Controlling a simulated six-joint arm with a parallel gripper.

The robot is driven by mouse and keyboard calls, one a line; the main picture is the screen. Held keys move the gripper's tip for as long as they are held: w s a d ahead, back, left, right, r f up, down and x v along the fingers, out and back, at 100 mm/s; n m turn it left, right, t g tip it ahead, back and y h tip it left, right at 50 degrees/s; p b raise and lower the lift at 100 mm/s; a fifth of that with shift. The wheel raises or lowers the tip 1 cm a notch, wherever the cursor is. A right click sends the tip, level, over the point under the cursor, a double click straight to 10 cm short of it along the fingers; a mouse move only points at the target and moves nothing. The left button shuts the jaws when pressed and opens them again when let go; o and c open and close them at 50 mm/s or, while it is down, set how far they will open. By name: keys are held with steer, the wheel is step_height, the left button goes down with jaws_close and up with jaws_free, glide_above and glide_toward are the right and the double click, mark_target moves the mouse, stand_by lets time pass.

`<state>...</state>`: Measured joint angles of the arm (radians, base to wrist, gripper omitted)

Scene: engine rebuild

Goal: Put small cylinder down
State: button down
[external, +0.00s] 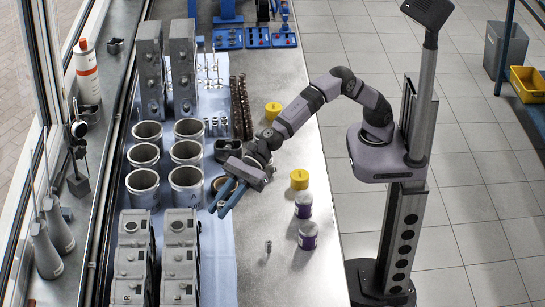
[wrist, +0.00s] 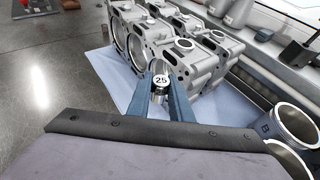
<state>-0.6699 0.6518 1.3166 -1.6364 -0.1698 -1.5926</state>
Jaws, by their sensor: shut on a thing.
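My gripper (external: 221,203) has blue fingers and is over the edge of the blue cloth, just right of the large metal cylinder sleeves. In the wrist view my gripper (wrist: 161,92) is shut on a small silver cylinder (wrist: 161,82) with a white top marked 25. The cylinder looks upright between the fingertips, in front of the grey engine block parts. The fingers hide its sides. I cannot tell whether its bottom touches the cloth. In the external view I cannot make it out clearly.
Engine block parts (external: 180,255) stand on the blue cloth (external: 222,262), close ahead in the wrist view. Large sleeves (external: 186,185) stand left of the gripper. A small metal piece (external: 268,246), purple-labelled jars (external: 308,236) and a yellow-capped jar (external: 299,180) stand on the grey bench (external: 290,285).

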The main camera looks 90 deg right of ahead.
steer(key=s+d+n+g+y, duration=0.2)
steer(key=s+n+g+y, duration=0.1)
steer(key=s+n+g, duration=0.2)
steer(key=n+g+b, duration=0.1)
steer(key=n+g, duration=0.5)
steer(key=g, duration=0.1)
glide_above(267, 228)
step_height(267, 228, down, 4)
steer(key=shift+f+p, duration=1.2)
steer(key=shift+f, duration=4.2)
steer(key=shift+f, duration=0.15)
steer(key=c, duration=1.6)
jaws_free()
